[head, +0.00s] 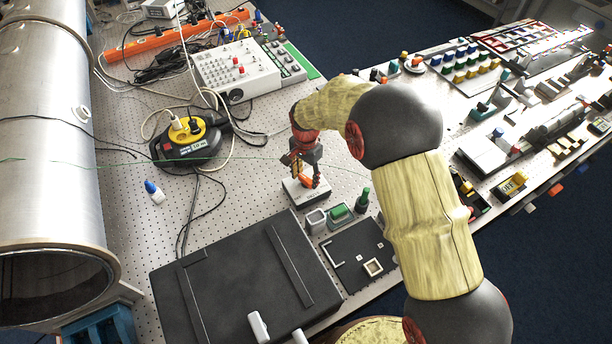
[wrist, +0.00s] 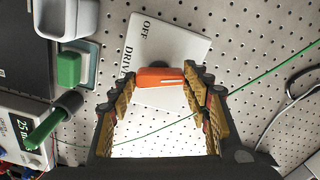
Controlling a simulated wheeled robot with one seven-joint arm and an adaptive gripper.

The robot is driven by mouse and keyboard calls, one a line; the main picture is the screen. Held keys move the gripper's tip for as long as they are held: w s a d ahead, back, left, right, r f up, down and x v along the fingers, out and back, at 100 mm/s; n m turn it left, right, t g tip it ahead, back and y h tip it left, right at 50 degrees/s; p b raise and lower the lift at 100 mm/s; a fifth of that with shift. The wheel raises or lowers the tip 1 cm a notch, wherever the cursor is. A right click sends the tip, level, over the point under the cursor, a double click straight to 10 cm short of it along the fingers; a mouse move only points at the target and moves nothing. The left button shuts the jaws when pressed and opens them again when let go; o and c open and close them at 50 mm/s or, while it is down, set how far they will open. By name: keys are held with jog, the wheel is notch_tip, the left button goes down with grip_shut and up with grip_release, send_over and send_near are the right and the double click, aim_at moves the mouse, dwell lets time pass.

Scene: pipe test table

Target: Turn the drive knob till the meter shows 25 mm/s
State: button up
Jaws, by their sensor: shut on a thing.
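The drive knob (wrist: 160,78) is an orange bar on a white plate (wrist: 182,44) lettered OFF and DRIVE. Its pale line lies roughly level across its right half in the wrist view. My gripper (wrist: 162,80) has a finger at each end of the knob and is shut on it. In the head view my gripper (head: 306,177) reaches down to the plate, and the orange knob shows between the fingers. A white box with a dark display (wrist: 22,128) is at the left edge of the wrist view.
A grey cup (head: 315,221), a green button box (head: 340,214) and a green-handled tool (head: 363,200) stand close to the plate. A black case (head: 235,275) lies in front. A cable reel (head: 190,138) is at left. A thin green wire (wrist: 275,68) crosses the wrist view.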

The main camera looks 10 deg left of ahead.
aim_at(306, 178)
dwell(0.3)
jog(key=o, duration=1.1)
jog(key=shift+o, duration=0.3)
notch_tip(306, 178, up, 12)
